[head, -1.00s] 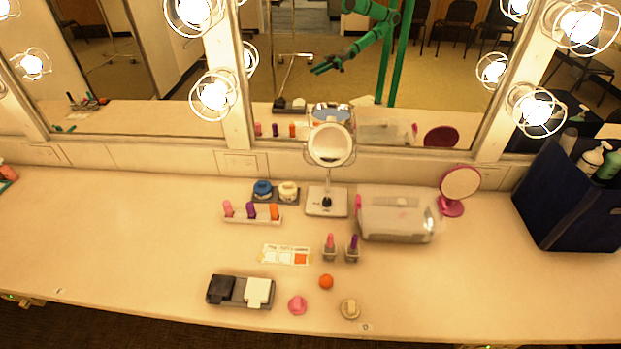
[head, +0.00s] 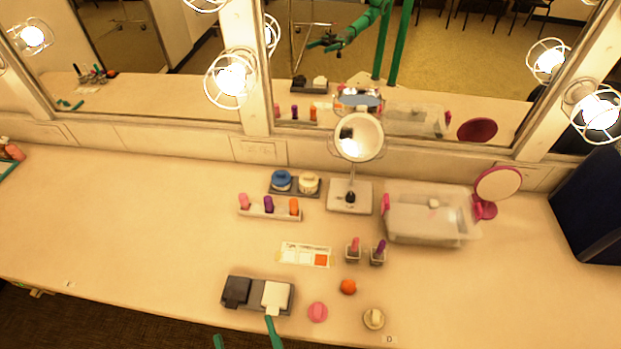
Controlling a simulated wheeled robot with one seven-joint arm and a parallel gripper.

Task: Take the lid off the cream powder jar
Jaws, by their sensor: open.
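A round cream pot (head: 373,318) with a knob-like top stands near the front edge of the counter, right of a round pink piece (head: 317,312). Another round cream pot (head: 309,183) sits beside a blue one (head: 282,180) in a grey holder at the back. I cannot tell for sure which is the cream powder jar; both tops look closed. My gripper (head: 243,328) shows only as two green fingertips at the bottom edge. They are apart with nothing between them. The right fingertip is just below the white block (head: 276,297), well left of the front cream pot.
A grey tray (head: 257,291) holds the white block and a black one (head: 237,290). An orange ball (head: 348,287), two small upright tubes (head: 365,252) and a colour card (head: 305,255) are mid-counter. A round mirror (head: 358,138), clear box (head: 430,220) and pink mirror (head: 497,184) stand behind.

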